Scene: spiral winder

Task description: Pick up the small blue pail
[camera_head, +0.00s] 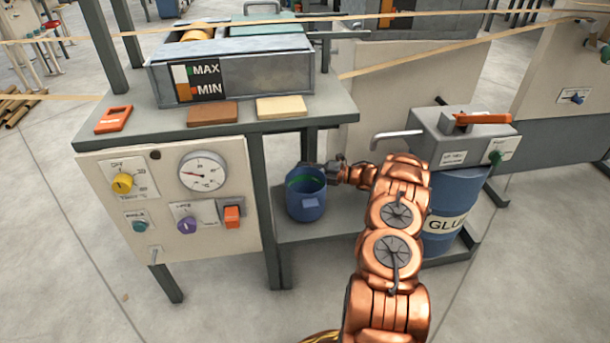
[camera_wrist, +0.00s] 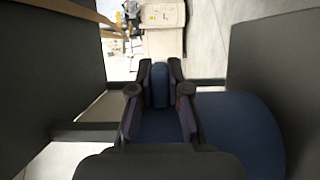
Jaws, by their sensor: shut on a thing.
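The small blue pail (camera_head: 307,204) stands upright on the low grey shelf, or just over it; I cannot tell which. It has a green band inside. My copper arm reaches in from the right, and my gripper (camera_head: 331,169) is at the pail's upper right rim. In the wrist view my gripper (camera_wrist: 160,76) has both dark fingers closed on a blue part of the pail (camera_wrist: 160,92). The exact grip point is partly hidden by the fingers in the head view.
A workbench (camera_head: 280,126) stands over the pail, with a leg (camera_head: 268,215) close on its left. A blue glue drum (camera_head: 462,190) with a grey dispenser (camera_head: 440,135) stands right of my arm. Bare shelf (camera_head: 330,230) lies in front of the pail.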

